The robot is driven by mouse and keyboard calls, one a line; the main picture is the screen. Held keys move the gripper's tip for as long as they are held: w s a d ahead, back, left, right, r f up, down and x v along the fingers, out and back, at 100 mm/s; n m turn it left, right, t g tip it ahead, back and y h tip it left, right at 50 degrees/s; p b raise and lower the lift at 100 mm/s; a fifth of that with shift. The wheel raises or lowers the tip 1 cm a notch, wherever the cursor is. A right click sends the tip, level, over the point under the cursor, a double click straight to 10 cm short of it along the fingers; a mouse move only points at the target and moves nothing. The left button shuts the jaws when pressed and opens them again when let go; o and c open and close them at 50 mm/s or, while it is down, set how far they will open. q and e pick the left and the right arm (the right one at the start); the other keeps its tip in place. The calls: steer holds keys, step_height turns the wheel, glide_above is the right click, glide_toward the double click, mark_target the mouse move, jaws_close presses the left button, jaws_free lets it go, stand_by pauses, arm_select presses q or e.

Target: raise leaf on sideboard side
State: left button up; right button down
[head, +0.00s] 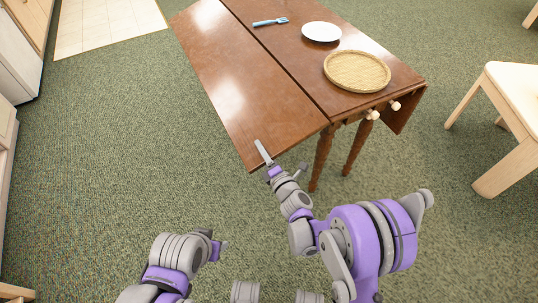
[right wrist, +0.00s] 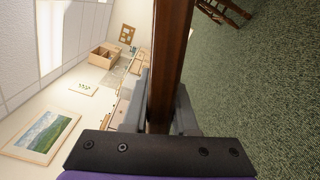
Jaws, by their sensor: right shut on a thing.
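The brown drop-leaf table stands in the head view, with its fixed middle top (head: 290,60). The leaf on the left, cabinet side (head: 225,90) is up and looks about level with the top, a dark seam between them. My right gripper (head: 267,163) is shut on this leaf's near edge by the corner, one finger lying over the top face. In the right wrist view the leaf (right wrist: 172,60) runs between both fingers. My left gripper (head: 218,247) is low over the floor, away from the table; its jaws are too small to read. The leaf's underside is hidden.
A round woven tray (head: 357,71), a white plate (head: 321,32) and a blue fork (head: 270,21) lie on the middle top. The other leaf (head: 404,110) hangs down. A pale stool (head: 510,100) stands right; cabinets (head: 15,60) left.

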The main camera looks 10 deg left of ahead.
steer(key=r+m, duration=0.1)
steer(key=r, duration=0.2)
steer(key=r+m+p, duration=0.1)
steer(key=r, duration=0.1)
steer(key=shift+s+a+r+m, duration=0.25)
steer(key=shift+a+r+m, duration=0.05)
steer(key=shift+a, duration=0.05)
steer(key=shift+w+r+m, duration=0.1)
steer(key=shift+r+m, duration=0.5)
steer(key=shift+r, duration=0.5)
steer(key=c, duration=0.8)
jaws_free()
steer(key=shift+o, duration=0.5)
steer(key=shift+s+d, duration=0.4)
steer(key=shift+s, duration=0.05)
steer(key=v, duration=0.9)
steer(key=shift+s+d, duration=0.2)
steer(key=shift+s, duration=0.1)
